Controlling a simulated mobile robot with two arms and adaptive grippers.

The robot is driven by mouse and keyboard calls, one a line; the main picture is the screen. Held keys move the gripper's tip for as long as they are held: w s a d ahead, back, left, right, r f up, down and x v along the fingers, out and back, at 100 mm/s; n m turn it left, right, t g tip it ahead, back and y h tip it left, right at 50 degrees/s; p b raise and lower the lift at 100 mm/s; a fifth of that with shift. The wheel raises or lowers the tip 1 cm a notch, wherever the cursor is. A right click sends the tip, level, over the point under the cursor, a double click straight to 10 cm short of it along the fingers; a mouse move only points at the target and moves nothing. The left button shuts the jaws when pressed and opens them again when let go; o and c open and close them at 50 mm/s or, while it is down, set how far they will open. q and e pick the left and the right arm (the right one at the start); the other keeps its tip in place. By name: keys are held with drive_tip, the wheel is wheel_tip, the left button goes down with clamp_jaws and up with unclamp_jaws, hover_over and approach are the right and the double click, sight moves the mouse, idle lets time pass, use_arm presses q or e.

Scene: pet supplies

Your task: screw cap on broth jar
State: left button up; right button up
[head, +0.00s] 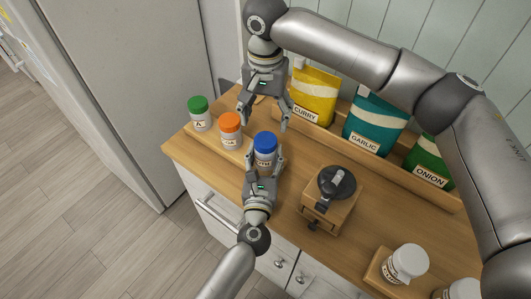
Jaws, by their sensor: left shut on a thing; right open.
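The broth jar (265,157) is a small pale jar, and its label is partly hidden, with only its last letters showing. A blue cap (265,141) sits on its top; I cannot tell how tight it is. My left gripper (264,156) is shut on the jar from the front, with a finger at each side of its body. My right gripper (263,122) is open and empty, pointing down behind and above the blue cap, apart from it.
A green-capped jar (200,115) and an orange-capped jar (230,130) stand left of the broth jar. Behind are curry (314,95), garlic (372,122) and onion (430,160) bags in a wooden tray. A grinder (330,200) stands right; white-capped shakers (406,263) at front right.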

drive_tip(key=n, duration=2.1)
drive_tip(key=shift+n, duration=0.3)
drive_tip(key=n, duration=1.5)
drive_tip(key=shift+n, duration=0.3)
drive_tip(key=n, duration=0.7)
drive_tip(key=shift+n, duration=0.4)
drive_tip(key=shift+f, duration=0.1)
